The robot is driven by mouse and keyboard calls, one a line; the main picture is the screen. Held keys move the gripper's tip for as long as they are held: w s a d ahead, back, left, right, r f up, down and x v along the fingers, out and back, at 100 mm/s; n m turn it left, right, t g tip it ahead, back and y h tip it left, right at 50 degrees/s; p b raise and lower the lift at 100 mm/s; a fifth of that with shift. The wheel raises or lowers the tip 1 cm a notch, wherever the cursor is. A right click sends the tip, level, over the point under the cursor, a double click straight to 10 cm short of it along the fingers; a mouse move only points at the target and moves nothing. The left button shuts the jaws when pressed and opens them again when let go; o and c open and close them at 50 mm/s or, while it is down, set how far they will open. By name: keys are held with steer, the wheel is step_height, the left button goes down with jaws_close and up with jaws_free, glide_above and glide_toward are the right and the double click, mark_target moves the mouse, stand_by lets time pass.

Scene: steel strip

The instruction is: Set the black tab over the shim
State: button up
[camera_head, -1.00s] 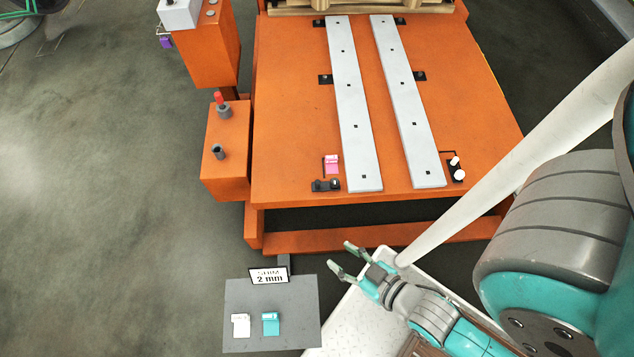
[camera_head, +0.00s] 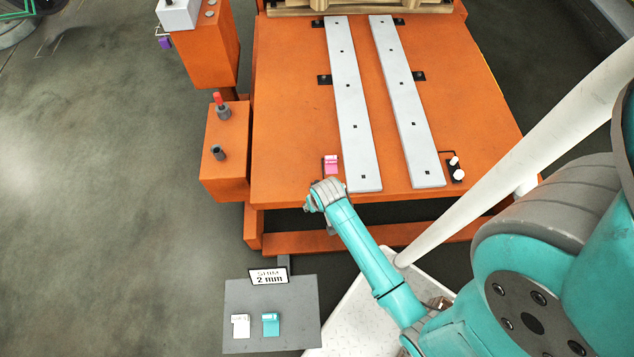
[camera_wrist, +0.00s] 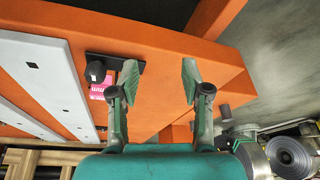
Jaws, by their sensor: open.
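The pink shim (camera_head: 331,163) lies on the orange table beside the near end of the left steel strip (camera_head: 356,130). It also shows in the wrist view (camera_wrist: 98,91). The black tab (camera_wrist: 104,57), with a dark round knob, lies beside the shim in the wrist view and does not visibly cover it. In the head view my arm hides the tab. My gripper (camera_wrist: 160,80) is open and empty, its fingers spread above the orange surface. The left finger in the picture overlaps the tab's end; I cannot tell if they touch.
The right steel strip (camera_head: 408,100) runs alongside. A black bracket with white knobs (camera_head: 456,168) sits at the table's near right. A grey plate (camera_head: 300,325) below holds a white shim (camera_head: 240,325) and a teal shim (camera_head: 271,324), with a "SHIM 2 mm" sign (camera_head: 269,276).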

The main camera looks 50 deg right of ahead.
mark_target(317, 182)
steer(key=w+d+r+g, duration=0.1)
steer(key=w+d, duration=0.1)
steer(key=d, duration=0.1)
steer(key=w+d+r+m+g+y, duration=0.1)
steer(key=w+d, duration=0.1)
steer(key=d, duration=0.1)
steer(key=w+d+r+g, duration=0.1)
steer(key=w+d+r, duration=0.1)
steer(key=d, duration=0.1)
steer(key=shift+w+m, duration=0.1)
steer(key=shift+m, duration=0.3)
step_height(317, 182, down, 11)
steer(key=shift+d+r, duration=0.1)
steer(key=shift+r, duration=0.05)
jaws_close()
